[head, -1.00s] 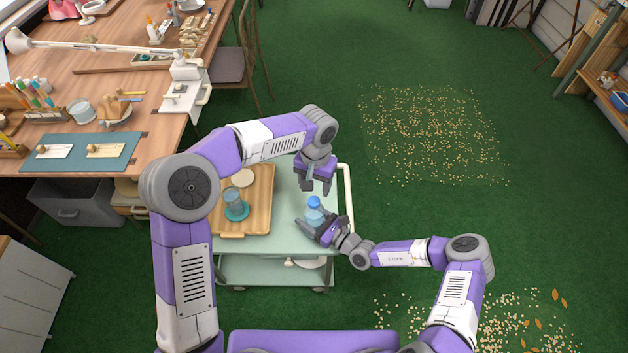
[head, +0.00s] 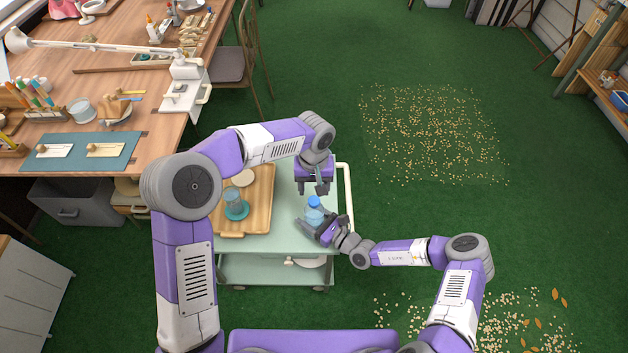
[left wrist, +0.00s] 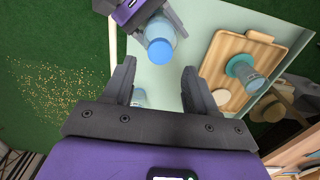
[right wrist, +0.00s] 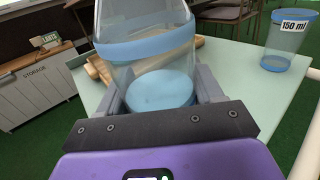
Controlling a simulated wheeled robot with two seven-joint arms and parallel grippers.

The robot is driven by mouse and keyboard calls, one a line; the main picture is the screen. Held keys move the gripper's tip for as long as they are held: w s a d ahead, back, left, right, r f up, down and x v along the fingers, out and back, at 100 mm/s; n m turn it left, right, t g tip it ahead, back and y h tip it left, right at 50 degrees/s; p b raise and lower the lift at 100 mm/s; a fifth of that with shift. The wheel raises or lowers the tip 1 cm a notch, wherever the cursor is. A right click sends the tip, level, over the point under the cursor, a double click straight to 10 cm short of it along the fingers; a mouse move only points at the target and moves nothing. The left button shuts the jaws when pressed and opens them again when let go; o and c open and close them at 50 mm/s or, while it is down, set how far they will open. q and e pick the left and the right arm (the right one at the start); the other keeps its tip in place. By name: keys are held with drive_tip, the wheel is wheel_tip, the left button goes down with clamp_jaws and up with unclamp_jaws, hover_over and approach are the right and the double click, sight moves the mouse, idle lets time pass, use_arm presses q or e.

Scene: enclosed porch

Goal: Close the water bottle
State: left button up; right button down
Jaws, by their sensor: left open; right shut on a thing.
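The clear blue water bottle (head: 314,214) stands upright near the front right of the green cart top. A blue cap (head: 314,201) sits at its top; I cannot tell how tightly. The cap also faces the left wrist view (left wrist: 160,51). My right gripper (head: 318,232) is shut around the bottle's lower body, which fills the right wrist view (right wrist: 145,65). My left gripper (head: 315,191) is open and empty, beyond the bottle in the head view, pointing down above the cart. The bottle lies outside its fingers in the left wrist view (left wrist: 160,88).
A clear cup marked 150 ml (right wrist: 285,45) stands on the cart (head: 268,245); it shows between my left fingers. A wooden tray (head: 258,212) at the cart's left holds a glass (head: 235,197) on a teal coaster. The cart's white handle (head: 348,205) is at the right.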

sight(314, 200)
use_arm(q)
drive_tip(key=shift+f, duration=2.65)
drive_tip(key=shift+c, duration=0.3)
clamp_jaws()
drive_tip(key=m, duration=1.1)
drive_tip(key=shift+m, duration=0.3)
drive_tip(key=shift+o, duration=0.6)
unclamp_jaws()
drive_tip(key=shift+r, duration=2.25)
